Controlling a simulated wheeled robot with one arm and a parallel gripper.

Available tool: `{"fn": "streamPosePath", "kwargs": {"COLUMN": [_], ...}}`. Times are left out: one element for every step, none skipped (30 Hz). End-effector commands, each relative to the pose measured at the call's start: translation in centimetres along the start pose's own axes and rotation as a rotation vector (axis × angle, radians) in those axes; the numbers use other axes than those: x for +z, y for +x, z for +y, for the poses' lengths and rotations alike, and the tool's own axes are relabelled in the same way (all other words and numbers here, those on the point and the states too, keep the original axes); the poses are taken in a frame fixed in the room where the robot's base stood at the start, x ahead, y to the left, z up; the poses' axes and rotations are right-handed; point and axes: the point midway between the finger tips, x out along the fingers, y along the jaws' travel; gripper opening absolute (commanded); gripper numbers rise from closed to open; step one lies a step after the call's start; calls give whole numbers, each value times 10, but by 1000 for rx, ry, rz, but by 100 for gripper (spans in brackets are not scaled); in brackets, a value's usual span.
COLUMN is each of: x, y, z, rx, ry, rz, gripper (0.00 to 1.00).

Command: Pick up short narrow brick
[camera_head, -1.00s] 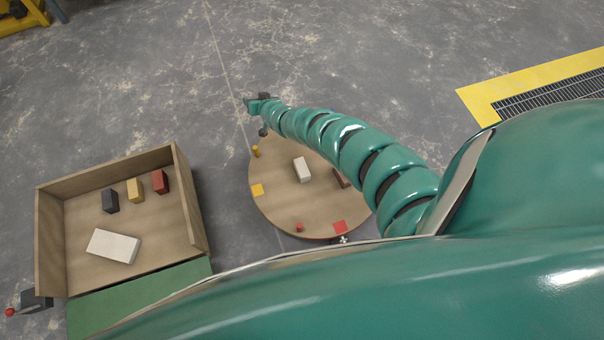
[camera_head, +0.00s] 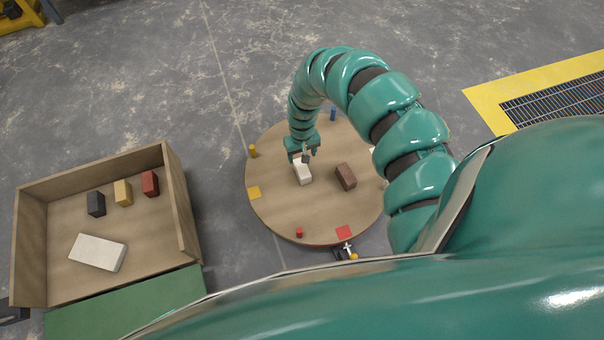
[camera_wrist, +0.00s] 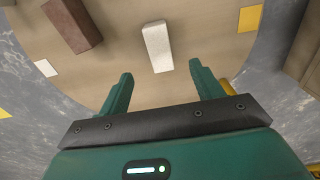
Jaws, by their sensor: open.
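A small, narrow white brick (camera_head: 303,175) lies on the round wooden table (camera_head: 300,215). A brown brick (camera_head: 346,177) lies to its right. Which of the two the task names is not marked; both are short, and the white one looks slimmer. My gripper (camera_head: 304,154) is over the table at the far end of the white brick and partly covers it. In the wrist view my gripper (camera_wrist: 160,76) is open and empty. The white brick (camera_wrist: 157,45) lies ahead of the gap between the fingers, apart from them. The brown brick (camera_wrist: 72,25) is at upper left.
The table carries yellow (camera_head: 253,151), blue (camera_head: 333,114) and red (camera_head: 299,232) pegs, with yellow (camera_head: 254,193) and red (camera_head: 344,233) squares. An open wooden box (camera_head: 187,215) at left holds a large white block (camera_head: 97,252) and dark, yellow and red bricks. Grey floor separates them.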

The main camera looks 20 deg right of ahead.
Motion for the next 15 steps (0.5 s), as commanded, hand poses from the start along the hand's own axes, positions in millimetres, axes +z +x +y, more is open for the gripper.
{"fn": "streamPosePath", "kwargs": {"x": [0, 0, 0, 1, 0, 0, -1, -2, -1, -1, 0, 0, 0, -1, -2], "y": [16, 21, 27, 33, 39, 46, 50, 54, 60, 65, 70, 74, 77, 80, 82], "z": [-1, -2, -1, -1, -1, -1, -1, -1, -2, -1, -1, -1, -1, 0, 0], "rx": [-1, -1, -1, -2, -2, -2, -2, -2, -3, -3, -2, -1, -2, -1, -1], "ry": [-2, -2, 0, 1, 0, 0, 0, -1, 0, 0, 0, 0, 0, 1, 1], "rz": [-1, -1, -1, -1, 0, 1, 3, 4, 4, 2, 1, 0, 1, 1, 3], "gripper": [65, 65, 65, 65, 65, 65, 65, 65, 65, 65, 65, 65, 65, 65, 65]}}
